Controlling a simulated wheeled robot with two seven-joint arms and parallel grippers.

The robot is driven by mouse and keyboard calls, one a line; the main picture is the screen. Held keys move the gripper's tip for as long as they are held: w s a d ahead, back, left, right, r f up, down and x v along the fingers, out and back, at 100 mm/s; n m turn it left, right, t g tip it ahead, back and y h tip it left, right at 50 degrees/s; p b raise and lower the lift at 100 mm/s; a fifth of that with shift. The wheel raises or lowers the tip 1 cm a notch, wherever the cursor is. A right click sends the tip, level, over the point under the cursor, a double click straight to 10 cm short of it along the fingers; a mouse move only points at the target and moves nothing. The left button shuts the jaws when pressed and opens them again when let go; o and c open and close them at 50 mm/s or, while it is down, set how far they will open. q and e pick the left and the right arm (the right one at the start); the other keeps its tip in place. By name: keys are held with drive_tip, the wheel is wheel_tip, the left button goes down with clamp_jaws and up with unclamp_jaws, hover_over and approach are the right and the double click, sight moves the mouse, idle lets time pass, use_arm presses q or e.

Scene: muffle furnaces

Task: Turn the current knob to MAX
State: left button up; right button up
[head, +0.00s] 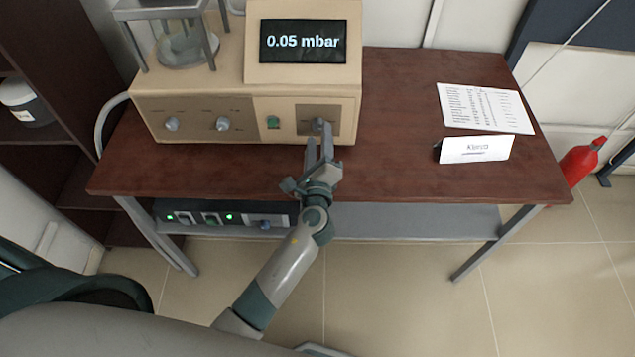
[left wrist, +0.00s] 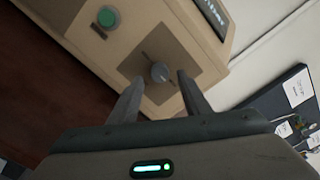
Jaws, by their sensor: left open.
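The beige device (head: 205,110) stands on the table, with a display reading 0.05 mbar (head: 303,42). A silver knob (head: 319,126) sits on a brown square panel at the right of its front. In the left wrist view the same knob (left wrist: 160,73) lies between the two fingers, near their tips. My left gripper (head: 320,142) is open in front of this knob, and no finger clearly touches it. The knob's label is too small to read. Two more knobs (head: 171,124) (head: 222,124) are on the left of the front. My right gripper is not seen.
A green button (head: 273,122) is left of the brown panel, also in the left wrist view (left wrist: 107,17). A folded name card (head: 476,149) and a printed sheet (head: 485,108) lie on the brown table (head: 400,180). A unit with green lights (head: 225,217) is on the shelf below.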

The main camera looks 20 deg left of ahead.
use_arm(q)
drive_tip(key=b+v, duration=0.4)
drive_tip(key=v, duration=1.1)
drive_tip(key=shift+b, duration=0.35)
drive_tip(key=s+d+f+n+g+h+b, duration=0.1)
drive_tip(key=s+f+n+g+h, duration=0.15)
drive_tip(key=f, duration=1.25)
drive_tip(key=s+d+f+n+g+h, duration=0.1)
drive_tip(key=f+g+h, duration=0.15)
drive_tip(key=f, duration=1.25)
drive_tip(key=s+a+f+n+g, duration=0.1)
drive_tip(key=s+f+n+g, duration=0.15)
drive_tip(key=s+f, duration=0.5)
drive_tip(key=s+a+f+n+g, duration=0.1)
drive_tip(key=s+f+n+g, duration=0.2)
drive_tip(key=f, duration=0.7)
drive_tip(key=s+a+f+n+g, duration=0.2)
drive_tip(key=s+a+f+n, duration=0.1)
drive_tip(key=s, duration=0.6)
drive_tip(key=s+a+f+n+g+b, duration=0.1)
drive_tip(key=s+a+f+n, duration=0.3)
drive_tip(key=s+f, duration=0.4)
drive_tip(key=s+a+f+n+g+b, duration=0.1)
drive_tip(key=s+a+f+n+g, duration=0.2)
drive_tip(key=s+f, duration=0.3)
drive_tip(key=s+a, duration=0.1)
drive_tip(key=s, duration=0.4)
drive_tip(key=shift+s+a, duration=0.25)
drive_tip(key=shift+a, duration=0.1)
